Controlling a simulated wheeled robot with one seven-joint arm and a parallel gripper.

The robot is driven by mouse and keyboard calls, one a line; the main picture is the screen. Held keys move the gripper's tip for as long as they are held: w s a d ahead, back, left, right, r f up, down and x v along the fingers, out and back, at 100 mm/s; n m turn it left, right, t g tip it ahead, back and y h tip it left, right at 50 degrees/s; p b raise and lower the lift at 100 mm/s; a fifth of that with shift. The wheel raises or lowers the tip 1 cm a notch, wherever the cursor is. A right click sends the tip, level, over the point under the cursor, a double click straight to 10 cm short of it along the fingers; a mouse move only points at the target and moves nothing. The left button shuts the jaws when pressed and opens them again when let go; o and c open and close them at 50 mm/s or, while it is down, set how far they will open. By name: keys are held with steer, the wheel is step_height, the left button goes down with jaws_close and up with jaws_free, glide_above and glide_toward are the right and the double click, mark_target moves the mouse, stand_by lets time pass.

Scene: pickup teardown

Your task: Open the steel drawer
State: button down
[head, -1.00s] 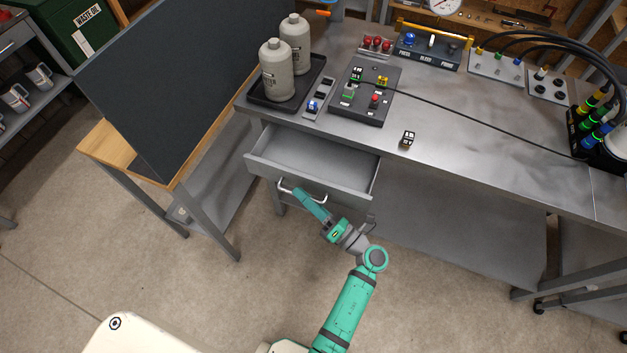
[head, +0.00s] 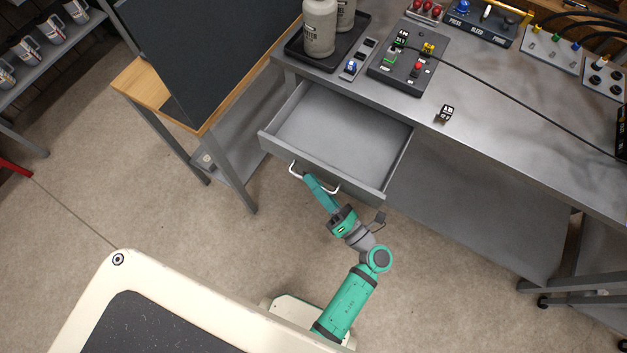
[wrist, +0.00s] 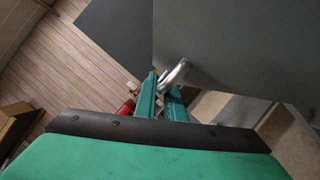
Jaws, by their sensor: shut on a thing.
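The steel drawer (head: 338,141) under the workbench is pulled well out, and its inside looks empty. Its curved bar handle (head: 293,169) is on the front panel. My gripper (head: 308,179) reaches the handle from the front and is shut on it. In the wrist view the fingers of my gripper (wrist: 163,98) close around the bright handle (wrist: 176,73), with the grey drawer front (wrist: 240,45) beyond. Part of the handle is hidden by the fingers.
The steel workbench (head: 490,110) carries a black tray (head: 299,50) with grey bottles, a control panel (head: 392,78) and a small black block (head: 444,113). A wooden-edged table with a dark board (head: 200,60) stands to the left.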

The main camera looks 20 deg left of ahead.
steer(key=c, duration=2.1)
jaws_free()
steer(key=shift+d, duration=0.1)
steer(key=v, duration=1)
steer(key=shift+s+d, duration=0.2)
steer(key=shift+d, duration=0.15)
